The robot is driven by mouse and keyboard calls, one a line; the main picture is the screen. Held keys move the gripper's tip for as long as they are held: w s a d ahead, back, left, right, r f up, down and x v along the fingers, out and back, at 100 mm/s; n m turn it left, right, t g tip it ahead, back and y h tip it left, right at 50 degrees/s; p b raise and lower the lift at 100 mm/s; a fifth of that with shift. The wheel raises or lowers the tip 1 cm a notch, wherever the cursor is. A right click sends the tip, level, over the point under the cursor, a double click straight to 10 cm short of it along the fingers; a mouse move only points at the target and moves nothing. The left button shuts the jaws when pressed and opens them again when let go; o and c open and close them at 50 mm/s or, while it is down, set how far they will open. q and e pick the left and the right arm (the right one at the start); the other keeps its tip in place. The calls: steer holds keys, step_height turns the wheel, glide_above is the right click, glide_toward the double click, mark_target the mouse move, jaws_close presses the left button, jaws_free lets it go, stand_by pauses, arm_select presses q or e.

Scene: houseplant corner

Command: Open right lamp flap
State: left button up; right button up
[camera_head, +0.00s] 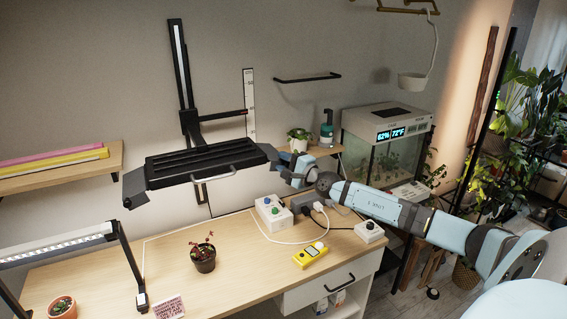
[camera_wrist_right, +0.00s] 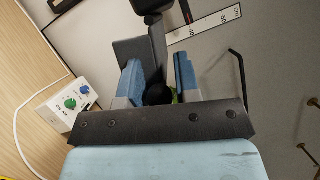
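The lamp is a black slatted panel (camera_head: 210,160) on a wall arm, with a grey handle (camera_head: 215,174) along its front. Its left flap (camera_head: 135,186) hangs angled down at the left end. The right flap is mostly hidden behind my right gripper in the head view; the wrist view shows a dark grey flap (camera_wrist_right: 133,52) beyond the fingers. My right gripper (camera_head: 291,163) is at the panel's right end. Its blue fingers (camera_wrist_right: 158,80) stand apart, with a round black knob (camera_wrist_right: 158,94) between them; I cannot tell whether they touch it. My left gripper is out of view.
Below on the table (camera_head: 120,270) are a potted plant (camera_head: 205,262), a white control box (camera_head: 272,214), a power strip with cables (camera_head: 312,203) and a yellow meter (camera_head: 310,255). A terrarium (camera_head: 385,150) stands behind my right arm. A desk lamp (camera_head: 60,243) is at left.

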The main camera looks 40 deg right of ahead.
steer(key=shift+o, duration=1)
steer(key=shift+s+f, duration=0.1)
steer(key=shift+s, duration=0.35)
steer(key=s+d+f+b, duration=0.1)
steer(key=s, duration=1.1)
steer(key=shift+s+d, duration=0.2)
steer(key=shift+s, duration=0.2)
